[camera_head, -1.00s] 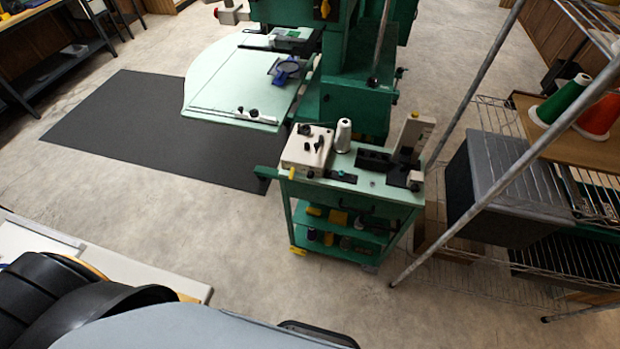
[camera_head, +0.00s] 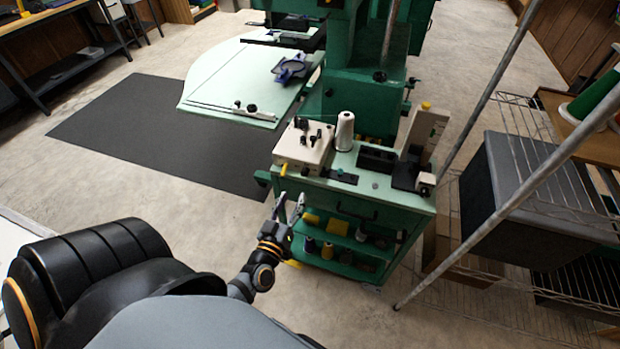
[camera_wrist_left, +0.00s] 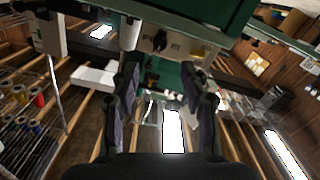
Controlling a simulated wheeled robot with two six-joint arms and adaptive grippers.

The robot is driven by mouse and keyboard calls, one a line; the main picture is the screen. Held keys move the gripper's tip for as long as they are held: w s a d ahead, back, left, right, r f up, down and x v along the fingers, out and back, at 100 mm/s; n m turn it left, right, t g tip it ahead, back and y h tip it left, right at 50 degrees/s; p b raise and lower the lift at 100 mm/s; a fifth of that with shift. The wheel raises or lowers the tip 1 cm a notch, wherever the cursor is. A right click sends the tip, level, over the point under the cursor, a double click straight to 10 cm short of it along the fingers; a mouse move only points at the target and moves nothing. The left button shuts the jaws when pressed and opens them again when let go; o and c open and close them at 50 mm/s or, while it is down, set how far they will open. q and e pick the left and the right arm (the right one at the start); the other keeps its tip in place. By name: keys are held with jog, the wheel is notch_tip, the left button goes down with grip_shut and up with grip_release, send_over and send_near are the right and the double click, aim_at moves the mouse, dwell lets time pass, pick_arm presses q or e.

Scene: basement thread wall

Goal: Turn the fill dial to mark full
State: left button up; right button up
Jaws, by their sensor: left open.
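A cream box (camera_head: 294,152) with several black knobs sits on the left of the green cart's top. The dial cannot be told apart for certain from the other knobs (camera_head: 317,136), and no full mark is readable. In the left wrist view the box (camera_wrist_left: 178,48) and a dark knob (camera_wrist_left: 160,40) show beyond the fingers. My left gripper (camera_head: 289,207) is at the cart's front left, in front of and below the box, apart from the knobs. Its two fingers (camera_wrist_left: 162,75) are spread with nothing between them. My right gripper is out of view.
A white thread cone (camera_head: 344,131) stands right beside the box. The green cart (camera_head: 372,198) has spools on its lower shelf. A wire rack with a grey bin (camera_head: 520,190) stands to the right. A green machine is behind. Floor at the left is open.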

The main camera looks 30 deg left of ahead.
aim_at(304, 174)
pick_arm(q)
jog(key=x, duration=1)
jog(key=shift+d+p, duration=0.1)
jog(key=shift+p, duration=0.3)
grip_shut()
